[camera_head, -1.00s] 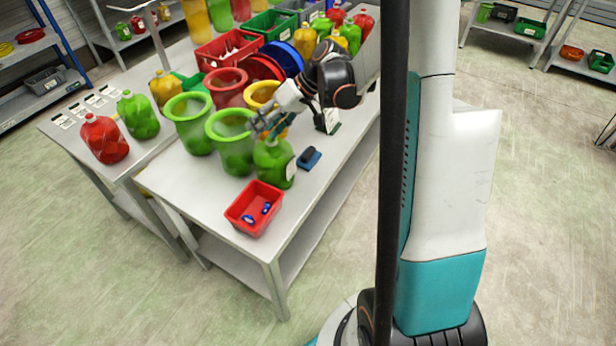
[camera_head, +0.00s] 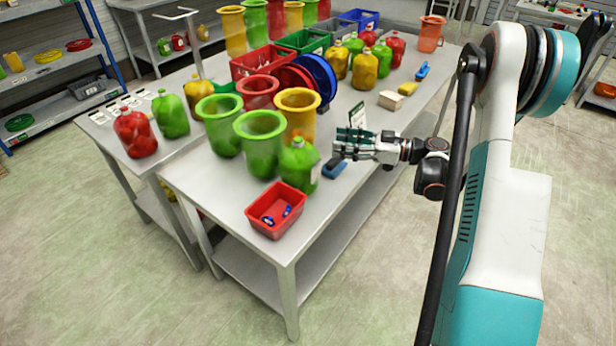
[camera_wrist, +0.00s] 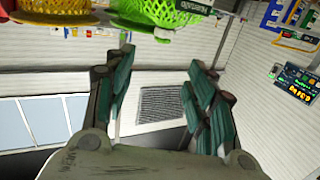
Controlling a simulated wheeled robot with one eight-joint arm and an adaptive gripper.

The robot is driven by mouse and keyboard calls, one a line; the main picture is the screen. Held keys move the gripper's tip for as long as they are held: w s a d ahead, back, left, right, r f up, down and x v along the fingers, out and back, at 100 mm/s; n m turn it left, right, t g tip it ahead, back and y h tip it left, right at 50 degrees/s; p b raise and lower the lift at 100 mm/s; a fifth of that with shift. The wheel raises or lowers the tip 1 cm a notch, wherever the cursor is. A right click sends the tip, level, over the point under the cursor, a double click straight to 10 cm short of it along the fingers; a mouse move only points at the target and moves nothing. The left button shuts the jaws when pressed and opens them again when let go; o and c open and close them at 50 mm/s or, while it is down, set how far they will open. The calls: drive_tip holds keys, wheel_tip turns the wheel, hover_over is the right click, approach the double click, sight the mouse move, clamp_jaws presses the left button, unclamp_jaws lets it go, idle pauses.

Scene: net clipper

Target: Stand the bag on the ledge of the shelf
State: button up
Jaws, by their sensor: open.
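Several bulging, jug-like bags are in the head view; I cannot tell which one the task means. The nearest is a green bag (camera_head: 300,165) with a pale label, upright at the front table's edge. My gripper (camera_head: 343,144) is right of it, apart from it, above the table and pointing left. In the wrist view my gripper (camera_wrist: 160,75) is open, with nothing between its fingers. A red bag (camera_head: 135,134), a green bag (camera_head: 171,115) and a yellow bag (camera_head: 198,97) stand on the left table. A blue-posted shelf (camera_head: 52,59) is at the far left.
A red bin (camera_head: 276,210) with small blue items is at the table's front corner. Green pots (camera_head: 260,140), a yellow pot (camera_head: 299,112) and a blue tool (camera_head: 335,168) are near my gripper. More bags stand farther back. Floor is clear in front and right.

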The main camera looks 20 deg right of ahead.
drive_tip(key=b, duration=0.2)
approach(298, 136)
drive_tip(key=x, duration=0.5)
drive_tip(key=shift+d+f, duration=0.1)
drive_tip(key=shift+f, duration=0.1)
drive_tip(key=b+x, duration=0.1)
drive_tip(key=x, duration=0.4)
drive_tip(key=shift+f+b, duration=0.1)
drive_tip(key=shift+b, duration=0.3)
clamp_jaws()
